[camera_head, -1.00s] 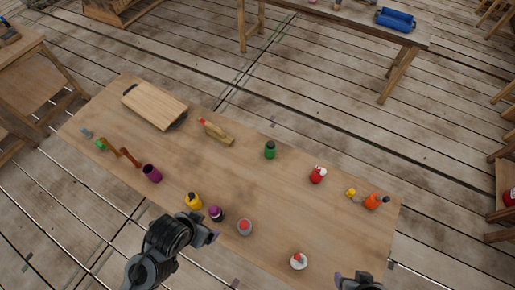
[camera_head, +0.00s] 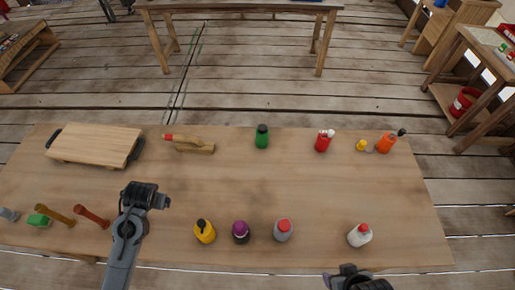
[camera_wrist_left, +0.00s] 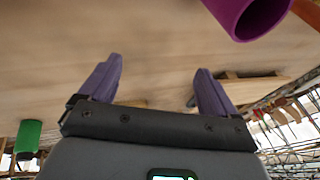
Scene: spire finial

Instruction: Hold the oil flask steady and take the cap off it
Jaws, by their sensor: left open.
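Several capped bottles stand on the table; I cannot tell which one is the oil flask. At the front are a yellow bottle with a black top (camera_head: 204,232), a dark bottle with a purple top (camera_head: 240,232), a grey one with a red cap (camera_head: 283,231) and a white one with a red cap (camera_head: 360,236). Farther back are green (camera_head: 262,138), red (camera_head: 323,142) and orange (camera_head: 386,143) bottles. My left gripper (camera_head: 164,201) is open and empty, left of the yellow bottle; its spread fingers (camera_wrist_left: 158,82) show in the wrist view. My right gripper (camera_head: 345,274) is at the front edge, its jaws unclear.
A cutting board (camera_head: 95,145), a wooden tool with a red end (camera_head: 190,145) and a small yellow item (camera_head: 361,145) lie toward the back. Handled tools (camera_head: 92,216) lie at the left. A purple cup (camera_wrist_left: 245,15) is close in the wrist view. The table's middle is clear.

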